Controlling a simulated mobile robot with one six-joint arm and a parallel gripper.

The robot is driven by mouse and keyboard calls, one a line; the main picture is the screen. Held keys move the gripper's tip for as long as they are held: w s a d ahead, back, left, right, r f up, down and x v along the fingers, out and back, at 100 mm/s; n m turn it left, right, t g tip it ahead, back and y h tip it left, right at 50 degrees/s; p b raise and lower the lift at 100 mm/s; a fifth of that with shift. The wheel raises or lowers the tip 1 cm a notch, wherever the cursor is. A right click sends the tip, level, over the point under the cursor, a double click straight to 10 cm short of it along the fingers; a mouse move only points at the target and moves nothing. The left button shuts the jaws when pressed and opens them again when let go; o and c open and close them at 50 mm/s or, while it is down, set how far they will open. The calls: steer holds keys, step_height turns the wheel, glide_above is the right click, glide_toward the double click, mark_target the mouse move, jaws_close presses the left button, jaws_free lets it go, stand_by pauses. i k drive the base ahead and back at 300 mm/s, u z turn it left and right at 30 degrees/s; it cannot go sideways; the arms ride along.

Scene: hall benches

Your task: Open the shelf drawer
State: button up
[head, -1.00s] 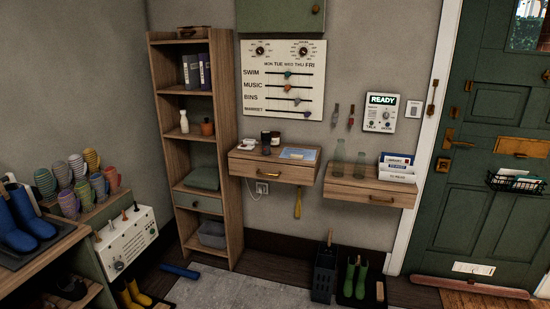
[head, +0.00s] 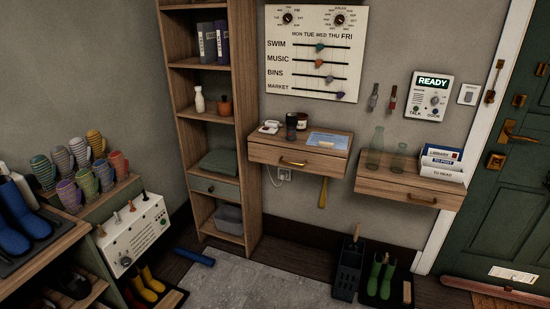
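The tall wooden shelf (head: 247,130) stands against the back wall, left of centre in the head view. Its drawer (head: 214,188) has a grey-green front with a small dark knob and sits low in the shelf, under the compartment with a folded green cloth (head: 219,162). The drawer front looks flush with the shelf, so it appears closed. My gripper is not in view.
A grey bin (head: 229,219) sits on the shelf's bottom level. A blue roll (head: 194,257) lies on the floor before the shelf. Wall drawers (head: 300,158) hang right.

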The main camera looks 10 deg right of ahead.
mark_target(332, 166)
steer(key=u, duration=0.45)
steer(key=i, duration=0.9)
steer(key=u, duration=0.35)
